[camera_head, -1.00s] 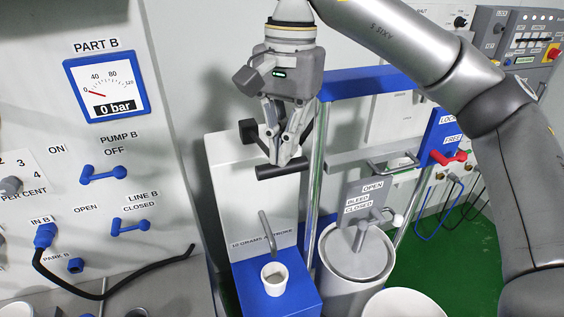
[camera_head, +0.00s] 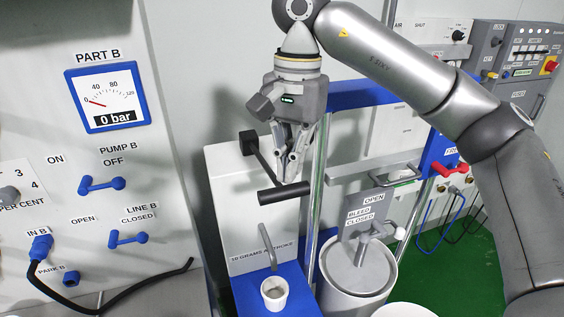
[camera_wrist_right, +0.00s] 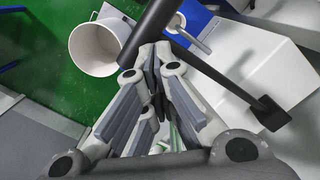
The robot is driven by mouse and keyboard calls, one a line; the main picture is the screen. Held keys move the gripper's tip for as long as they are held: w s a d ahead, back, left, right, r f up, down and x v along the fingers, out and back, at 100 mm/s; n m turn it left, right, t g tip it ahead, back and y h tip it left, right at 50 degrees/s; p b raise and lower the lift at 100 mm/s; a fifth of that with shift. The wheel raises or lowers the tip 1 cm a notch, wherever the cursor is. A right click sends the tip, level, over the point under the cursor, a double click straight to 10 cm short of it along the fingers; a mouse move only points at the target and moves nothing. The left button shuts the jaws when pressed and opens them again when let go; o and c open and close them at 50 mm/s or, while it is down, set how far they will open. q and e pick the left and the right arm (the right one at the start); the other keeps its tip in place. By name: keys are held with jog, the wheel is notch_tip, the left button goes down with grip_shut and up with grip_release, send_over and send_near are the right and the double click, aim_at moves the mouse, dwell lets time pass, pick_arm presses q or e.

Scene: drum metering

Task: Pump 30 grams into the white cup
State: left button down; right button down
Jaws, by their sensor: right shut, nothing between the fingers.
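The white cup (camera_head: 274,297) stands upright on the blue base (camera_head: 305,297) of the pump, below a thin grey spout (camera_head: 267,247). The white pump body (camera_head: 234,181) is labelled "10 GRAMS A STROKE". Its black lever has a dark crossbar handle (camera_head: 284,193), also in the right wrist view (camera_wrist_right: 146,40). My right gripper (camera_head: 289,181) is shut and empty, its fingertips just above the handle and seemingly against it. Inside the cup I see a greyish surface, but cannot tell the amount. My left gripper is out of view.
A white bucket (camera_wrist_right: 94,49) stands on the green floor. The Part B panel, gauge at 0 bar (camera_head: 107,98), is at left.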

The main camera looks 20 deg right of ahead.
jog(key=shift+w+d, duration=0.25)
jog(key=shift+d, duration=0.1)
jog(key=shift+r, duration=0.1)
notch_tip(320, 180, up, 12)
jog(key=shift+w+d, duration=0.35)
jog(key=shift+w, duration=0.1)
dwell(0.4)
